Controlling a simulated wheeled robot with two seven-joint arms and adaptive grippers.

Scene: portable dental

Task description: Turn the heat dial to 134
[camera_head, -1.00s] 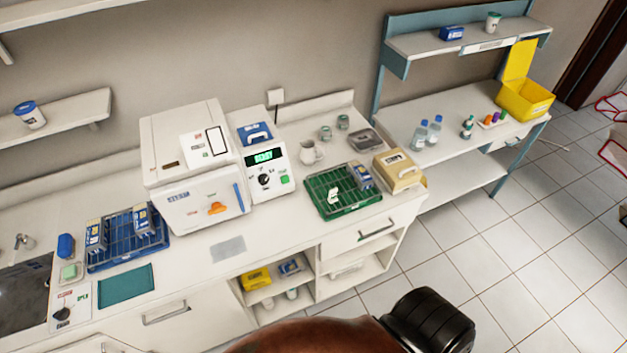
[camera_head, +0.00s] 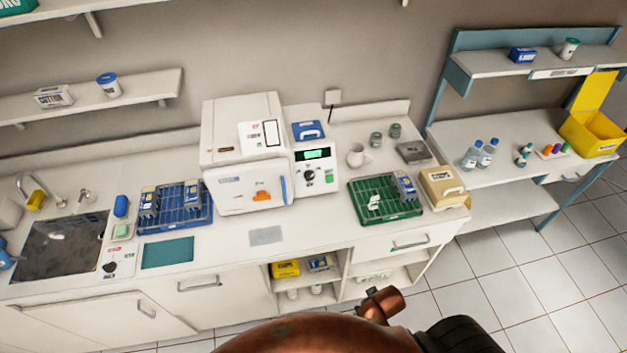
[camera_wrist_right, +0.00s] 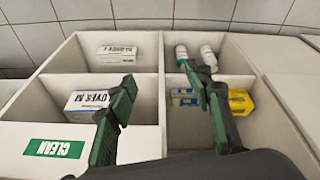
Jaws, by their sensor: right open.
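A black round dial (camera_head: 309,175) sits on the white control panel beside the white sterilizer (camera_head: 243,150), under a green-lit display (camera_head: 314,154). The display digits and dial markings are too small to read. Another dark dial (camera_head: 110,267) is on a small panel near the sink. My right gripper (camera_wrist_right: 160,80) is open and empty in the right wrist view, with dark green fingers in front of the open shelf compartments, away from the dials. My left gripper is not in view.
A green rack (camera_head: 372,215) and a beige box (camera_head: 443,188) stand right of the control panel. A blue rack (camera_head: 175,220) and teal mat (camera_head: 167,252) lie left. The shelf unit (camera_wrist_right: 138,70) holds boxes and bottles.

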